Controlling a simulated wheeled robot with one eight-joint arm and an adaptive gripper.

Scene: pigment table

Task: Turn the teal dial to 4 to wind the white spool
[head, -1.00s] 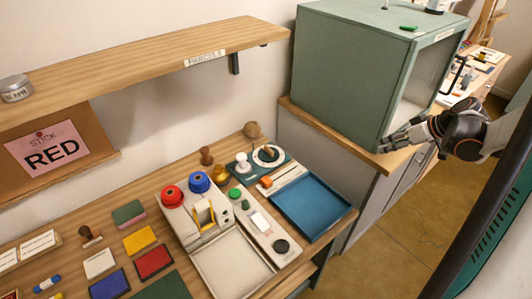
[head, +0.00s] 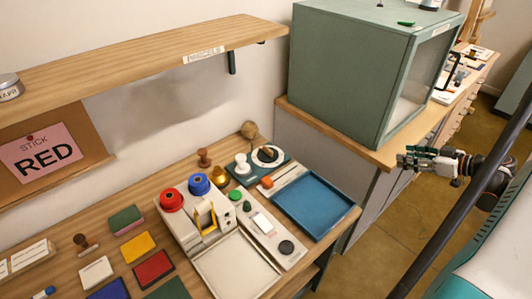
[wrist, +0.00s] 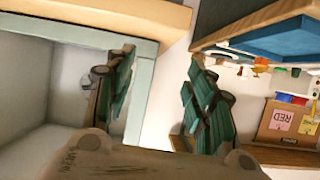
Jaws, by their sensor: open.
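A round dial with a white face and a dark pointer (head: 267,155) sits on a dark teal base at the back right of the table. The number at the pointer is too small to read. A white spool-like piece (head: 242,164) stands just left of it on the same base. My gripper (head: 403,157) is open and empty, well to the right of the dial, in front of the green cabinet's side counter. In the wrist view my gripper (wrist: 160,100) shows two green-padded fingers apart with nothing between them. The dial cannot be made out in that view.
A blue tray (head: 283,203) lies at the table's right end, between my gripper and the dial. A green open-fronted cabinet (head: 340,80) stands on the counter behind. Red and blue knobs (head: 172,199) and a yellow part sit left of the dial. A wooden shelf (head: 130,65) overhangs the back.

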